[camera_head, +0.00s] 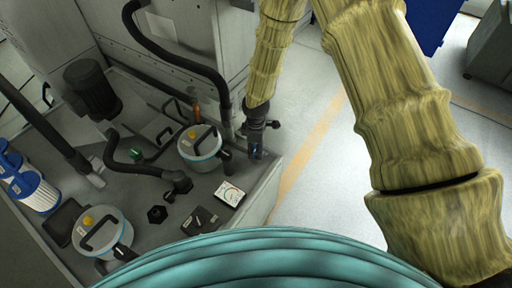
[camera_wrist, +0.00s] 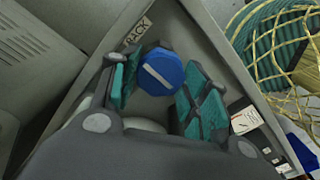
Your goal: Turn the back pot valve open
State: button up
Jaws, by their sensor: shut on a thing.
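The blue valve knob (camera_wrist: 162,72) is round with a white bar across its face. In the wrist view the bar slants from upper left to lower right. A label ending in what looks like "ACK" (camera_wrist: 137,33) is beside it. My gripper (camera_wrist: 158,84) has its teal-padded fingers shut on the knob, one on each side. In the head view my gripper (camera_head: 256,151) points down at the right edge of the grey bench, right of a pot (camera_head: 203,150) with a yellow knob. The knob is mostly hidden by my gripper there. The valve body below it is hidden.
A second pot (camera_head: 103,240) stands at the front left of the grey bench (camera_head: 262,190). Open floor (camera_head: 320,190) lies right of the bench.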

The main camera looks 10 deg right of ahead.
jog(key=o, duration=1)
notch_tip(320, 180, up, 12)
dwell(0.3)
dwell(0.4)
